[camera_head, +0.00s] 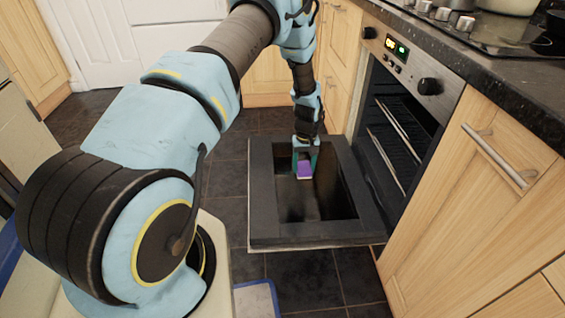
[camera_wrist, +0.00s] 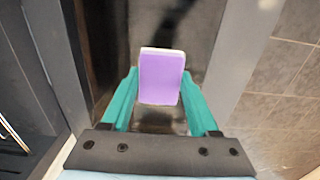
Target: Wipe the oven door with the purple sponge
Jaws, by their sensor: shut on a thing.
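The oven door (camera_head: 262,213) is folded down and lies open in front of the oven, its dark glass panel facing up. The purple sponge (camera_head: 304,170) is over the far part of the glass. My gripper (camera_head: 305,160) points down and is shut on the sponge. In the wrist view the sponge (camera_wrist: 161,78) is held between the two green fingers (camera_wrist: 158,95), with a pale edge along its top. The door's dark frame and glass (camera_wrist: 105,45) lie beneath it. I cannot tell whether the sponge touches the glass.
The open oven cavity with wire racks (camera_head: 392,135) is to the right of the door. A granite worktop with a hob (camera_head: 490,32) runs above the oven. Wooden cupboards (camera_head: 470,200) stand on the near right. Dark tiled floor (camera_head: 225,185) is clear left of the door.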

